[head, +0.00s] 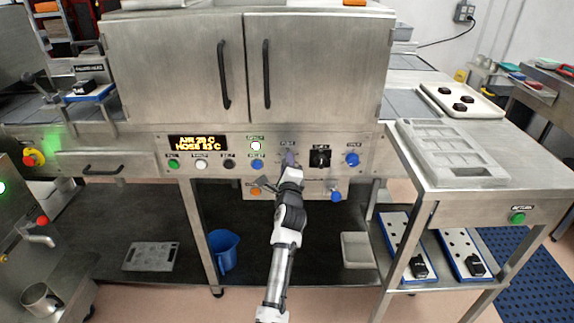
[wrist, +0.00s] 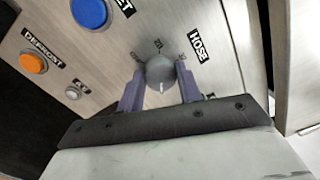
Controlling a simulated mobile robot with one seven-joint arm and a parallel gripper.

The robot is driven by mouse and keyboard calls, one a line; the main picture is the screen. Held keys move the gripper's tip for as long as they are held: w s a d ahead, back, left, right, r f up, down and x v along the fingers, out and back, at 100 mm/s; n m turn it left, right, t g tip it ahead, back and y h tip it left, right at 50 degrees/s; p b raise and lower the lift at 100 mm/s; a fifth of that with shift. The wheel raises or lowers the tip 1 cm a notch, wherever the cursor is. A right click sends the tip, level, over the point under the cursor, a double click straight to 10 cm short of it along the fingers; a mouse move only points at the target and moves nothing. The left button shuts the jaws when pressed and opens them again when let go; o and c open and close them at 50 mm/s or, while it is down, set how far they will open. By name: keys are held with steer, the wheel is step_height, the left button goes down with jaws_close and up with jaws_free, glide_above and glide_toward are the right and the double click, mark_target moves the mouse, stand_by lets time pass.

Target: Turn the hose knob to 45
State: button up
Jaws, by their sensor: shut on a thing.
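The hose knob (wrist: 160,70) is a small grey round knob on the steel panel, beside a black HOSE label (wrist: 199,46) in the wrist view. Small scale marks ring it; a white pointer line on it points toward the bottom of that view. My gripper (head: 289,161) is at the panel in the head view and hides most of the knob there. In the wrist view its two purple fingers stand on either side of the knob, shut on it. The lit display (head: 195,143) has an AIR line and a HOSE line; the hose figure is too small to read surely.
Blue (wrist: 89,12) and orange (wrist: 33,62) buttons sit near the knob. Cabinet doors (head: 180,65) are above; a shelf with a blue bucket (head: 223,251) is below.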

steer(key=o, duration=1)
steer(key=shift+s, duration=0.1)
steer(key=s+b, duration=0.3)
steer(key=s, duration=1)
steer(key=shift+s+d+f, duration=0.3)
steer(key=shift+f, duration=0.15)
